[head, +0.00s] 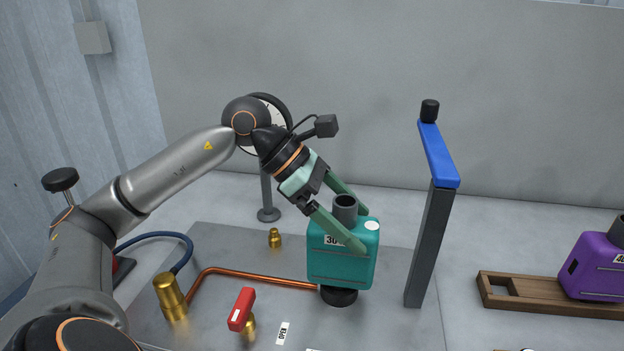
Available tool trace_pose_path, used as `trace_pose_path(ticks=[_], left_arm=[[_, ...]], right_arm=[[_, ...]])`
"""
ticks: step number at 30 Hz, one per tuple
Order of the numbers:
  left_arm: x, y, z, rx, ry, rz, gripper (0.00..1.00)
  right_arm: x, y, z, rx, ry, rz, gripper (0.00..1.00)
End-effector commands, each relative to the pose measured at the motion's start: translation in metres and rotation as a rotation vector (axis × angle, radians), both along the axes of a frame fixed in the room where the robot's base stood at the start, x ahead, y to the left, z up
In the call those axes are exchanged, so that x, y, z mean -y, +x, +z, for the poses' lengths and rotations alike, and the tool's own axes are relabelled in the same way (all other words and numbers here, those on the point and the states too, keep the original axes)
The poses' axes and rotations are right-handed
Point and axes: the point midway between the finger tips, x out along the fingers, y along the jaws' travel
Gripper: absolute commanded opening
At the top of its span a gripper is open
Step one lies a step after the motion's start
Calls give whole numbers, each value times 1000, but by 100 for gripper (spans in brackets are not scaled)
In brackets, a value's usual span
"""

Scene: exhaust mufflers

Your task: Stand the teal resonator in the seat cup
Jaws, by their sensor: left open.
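The teal resonator (340,266) stands roughly upright in the middle of the head view, with a dark neck (345,209) on top and a white cap beside it. Its lower end is at a black round seat cup (339,297) on the grey plate. How deep it sits in the cup is hidden. My left gripper (363,228) is open, with its green fingers at the top of the resonator, one behind the neck and one in front. Whether the fingers touch it I cannot tell. My right gripper is not in view.
A dark post with a blue arm (438,155) stands just right of the resonator. A copper pipe (250,277), red-handled valve (241,309) and brass fitting (170,297) lie to the left. A purple muffler (597,267) sits on a wooden rack (530,297) at right.

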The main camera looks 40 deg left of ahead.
Motion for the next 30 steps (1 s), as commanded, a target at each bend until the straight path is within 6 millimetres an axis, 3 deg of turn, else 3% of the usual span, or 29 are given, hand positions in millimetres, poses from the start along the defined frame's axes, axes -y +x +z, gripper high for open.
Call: trace_pose_path(ticks=[6,15,30], left_arm=[[-36,-20,37,6,4,9,100],[-67,-39,75,7,1,6,100],[-72,-43,82,6,0,3,100]], right_arm=[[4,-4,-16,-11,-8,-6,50],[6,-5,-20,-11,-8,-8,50],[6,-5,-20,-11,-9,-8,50]])
